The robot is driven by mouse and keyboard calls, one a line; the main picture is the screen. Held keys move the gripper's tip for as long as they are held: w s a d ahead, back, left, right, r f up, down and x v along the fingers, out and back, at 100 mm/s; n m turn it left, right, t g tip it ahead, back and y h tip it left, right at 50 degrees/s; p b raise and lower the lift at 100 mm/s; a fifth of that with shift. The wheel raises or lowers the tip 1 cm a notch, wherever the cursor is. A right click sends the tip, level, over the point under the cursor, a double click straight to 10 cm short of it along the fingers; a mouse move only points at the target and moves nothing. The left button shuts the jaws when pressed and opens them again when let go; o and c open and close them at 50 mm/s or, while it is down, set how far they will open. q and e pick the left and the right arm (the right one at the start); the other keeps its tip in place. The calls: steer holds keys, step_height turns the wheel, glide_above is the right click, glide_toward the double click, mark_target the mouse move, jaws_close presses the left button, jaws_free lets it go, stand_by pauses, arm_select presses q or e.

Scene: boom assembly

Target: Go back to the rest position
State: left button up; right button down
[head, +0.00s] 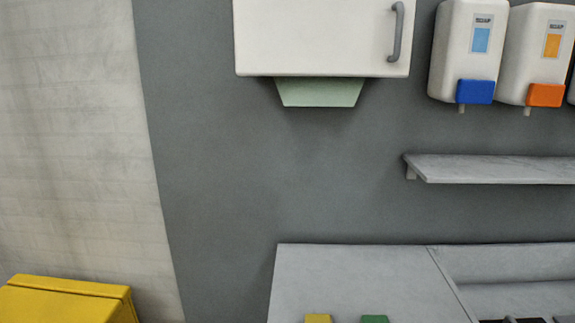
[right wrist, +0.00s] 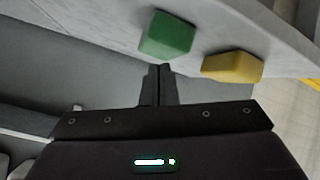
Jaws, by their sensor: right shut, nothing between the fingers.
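My right gripper (right wrist: 160,72) shows in the right wrist view with its two dark fingers together and nothing between them. It is apart from a green block (right wrist: 168,36) and a yellow block (right wrist: 233,66), which sit on the grey counter beyond the fingertips. In the head view the tops of the yellow block (head: 318,318) and green block (head: 375,319) show at the bottom edge, on the grey counter (head: 350,275). Neither of my grippers shows in the head view. My left gripper is in no view.
A white cabinet (head: 315,35) with a grey handle hangs on the dark grey wall. Soap dispensers with blue (head: 475,91) and orange (head: 545,95) levers hang at upper right, above a marble shelf (head: 490,168). A yellow bin (head: 70,300) stands at lower left.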

steer(key=s+f+m+g, duration=0.3)
steer(key=s+f+g, duration=0.65)
steer(key=s, duration=0.65)
step_height(320, 180, down, 31)
steer(key=s, duration=0.2)
steer(key=s+d+f, duration=0.3)
steer(key=s+f, duration=1.4)
steer(key=s, duration=0.2)
steer(key=shift+f, duration=0.4)
steer(key=shift+g, duration=0.25)
